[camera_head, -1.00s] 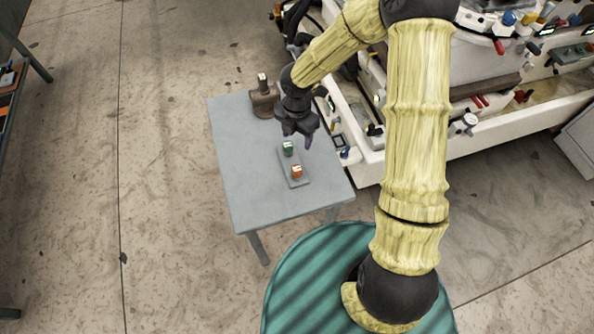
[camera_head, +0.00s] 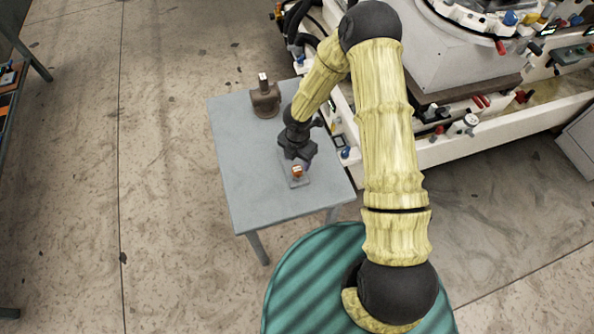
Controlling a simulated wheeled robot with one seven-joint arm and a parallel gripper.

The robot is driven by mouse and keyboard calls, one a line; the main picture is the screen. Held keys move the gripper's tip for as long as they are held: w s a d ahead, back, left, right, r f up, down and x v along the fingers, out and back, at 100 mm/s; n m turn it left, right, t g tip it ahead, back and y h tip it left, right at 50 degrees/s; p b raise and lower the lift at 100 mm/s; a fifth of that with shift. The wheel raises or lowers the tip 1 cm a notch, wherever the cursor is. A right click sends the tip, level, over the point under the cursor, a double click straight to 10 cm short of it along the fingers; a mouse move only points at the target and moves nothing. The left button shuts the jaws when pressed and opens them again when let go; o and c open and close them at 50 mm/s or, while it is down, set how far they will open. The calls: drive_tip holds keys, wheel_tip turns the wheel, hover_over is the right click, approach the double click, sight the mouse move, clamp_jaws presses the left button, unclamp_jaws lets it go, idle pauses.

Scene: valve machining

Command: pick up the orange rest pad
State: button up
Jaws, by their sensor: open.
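The orange rest pad (camera_head: 297,170) is a small block with a pale top, on the near end of a grey plate (camera_head: 296,183) on the small table. My gripper (camera_head: 300,162) points down just above and behind the orange pad and is open. Its fingertips appear very close to the pad; I cannot tell whether they touch it. The far part of the plate, where a green block stood earlier, is hidden behind my gripper.
The grey table (camera_head: 250,180) is bare on its left and near side. A brown fixture (camera_head: 265,98) stands at its back edge. A large white machine (camera_head: 480,130) with knobs and levers lies to the right, close to the table.

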sight(297, 168)
drive_tip(key=shift+s+f, duration=0.15)
drive_tip(key=shift+f, duration=1.15)
drive_tip(key=shift+s+f, duration=0.15)
drive_tip(key=shift+f, duration=1.15)
drive_tip(key=c, duration=1.1)
drive_tip(key=shift+r, duration=0.2)
wheel_tip(297, 168, up, 10)
drive_tip(key=shift+f+p, duration=0.15)
drive_tip(key=shift+p, duration=0.15)
